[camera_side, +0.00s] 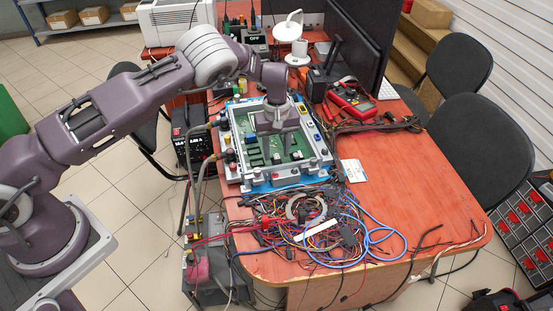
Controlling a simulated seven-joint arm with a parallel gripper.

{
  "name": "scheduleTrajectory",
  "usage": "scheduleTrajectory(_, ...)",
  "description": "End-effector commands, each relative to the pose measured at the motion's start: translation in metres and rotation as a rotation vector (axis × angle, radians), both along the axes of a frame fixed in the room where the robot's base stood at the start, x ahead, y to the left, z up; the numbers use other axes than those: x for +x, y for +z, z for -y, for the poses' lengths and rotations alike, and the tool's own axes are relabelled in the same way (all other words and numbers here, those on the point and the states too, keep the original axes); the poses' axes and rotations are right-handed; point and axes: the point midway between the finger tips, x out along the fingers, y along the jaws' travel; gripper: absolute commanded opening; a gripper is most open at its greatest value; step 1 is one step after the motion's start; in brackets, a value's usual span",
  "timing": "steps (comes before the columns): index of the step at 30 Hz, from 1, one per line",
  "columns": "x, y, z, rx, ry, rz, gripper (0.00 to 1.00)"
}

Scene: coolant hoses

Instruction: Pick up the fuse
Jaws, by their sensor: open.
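My gripper (277,148) points down over the green circuit board (256,158), near its middle. It is open, and I see nothing held between its fingers. The board lies in a light grey frame (288,177) with small coloured parts around its rim, among them a blue one (250,139) and a yellow one (300,108). I cannot tell which small part is the fuse; it may be hidden by my gripper or too small to make out.
A tangle of wires (310,222) covers the table in front of the frame. A red multimeter (351,98) and a dark monitor (357,45) stand behind right. A white card (354,170) lies right of the frame. The orange tabletop (430,185) is clear at the right.

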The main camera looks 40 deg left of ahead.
Motion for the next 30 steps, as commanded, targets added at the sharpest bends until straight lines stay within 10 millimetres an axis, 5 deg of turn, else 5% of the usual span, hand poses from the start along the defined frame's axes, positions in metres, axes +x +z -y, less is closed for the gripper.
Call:
scheduleTrajectory(9,0.001,-0.015,-0.001,0.000,0.000,0.002,0.42)
scheduleTrajectory(16,0.000,-0.014,-0.001,0.000,0.000,0.001,0.00)
scheduleTrajectory(26,0.001,-0.012,-0.001,0.000,0.000,0.002,0.00)
scheduleTrajectory(30,0.002,0.013,0.000,-0.001,0.000,0.007,0.00)
